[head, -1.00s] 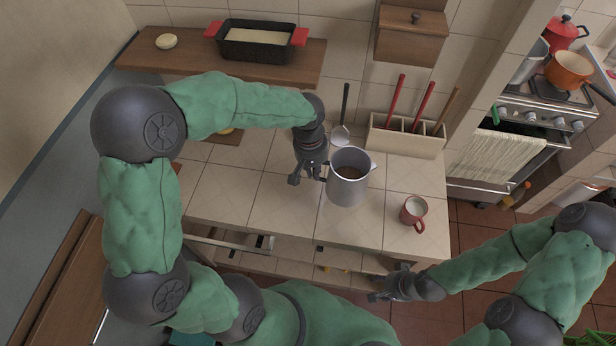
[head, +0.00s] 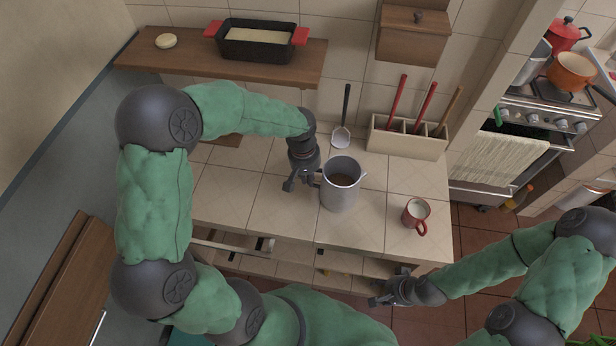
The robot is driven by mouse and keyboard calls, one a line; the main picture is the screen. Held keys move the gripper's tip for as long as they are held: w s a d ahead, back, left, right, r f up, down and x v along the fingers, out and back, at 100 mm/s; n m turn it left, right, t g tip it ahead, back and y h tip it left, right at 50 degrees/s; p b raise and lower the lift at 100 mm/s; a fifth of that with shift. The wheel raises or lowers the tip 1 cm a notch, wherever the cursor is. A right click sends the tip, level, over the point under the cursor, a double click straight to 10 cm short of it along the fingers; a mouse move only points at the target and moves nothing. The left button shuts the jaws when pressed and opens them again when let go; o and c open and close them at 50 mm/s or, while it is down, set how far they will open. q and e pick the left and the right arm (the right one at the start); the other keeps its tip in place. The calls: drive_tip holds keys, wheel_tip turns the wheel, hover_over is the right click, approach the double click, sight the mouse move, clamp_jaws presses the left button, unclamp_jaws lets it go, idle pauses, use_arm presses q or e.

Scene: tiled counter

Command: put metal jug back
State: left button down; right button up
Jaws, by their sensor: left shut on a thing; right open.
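My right gripper (head: 388,293) is open and empty, low in front of the counter's front edge.
A red mug (head: 415,215) with pale contents stands right of the jug. Behind are a ladle (head: 341,137) and a utensil box (head: 408,142). A wooden shelf (head: 175,62) holds a black baking pan (head: 256,50). Bare tiles (head: 236,195) lie left of my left gripper.

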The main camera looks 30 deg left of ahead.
use_arm(q)
drive_tip(key=c, duration=1.3)
unclamp_jaws()
drive_tip(key=shift+f, duration=0.15)
drive_tip(key=shift+r, duration=0.25)
wheel_tip(320, 180, up, 12)
drive_tip(key=p, duration=0.2)
drive_tip(key=shift+s+a+p, duration=0.3)
drive_tip(key=shift+a+p, duration=0.05)
drive_tip(key=shift+a, duration=0.1)
drive_tip(key=shift+f, duration=0.15)
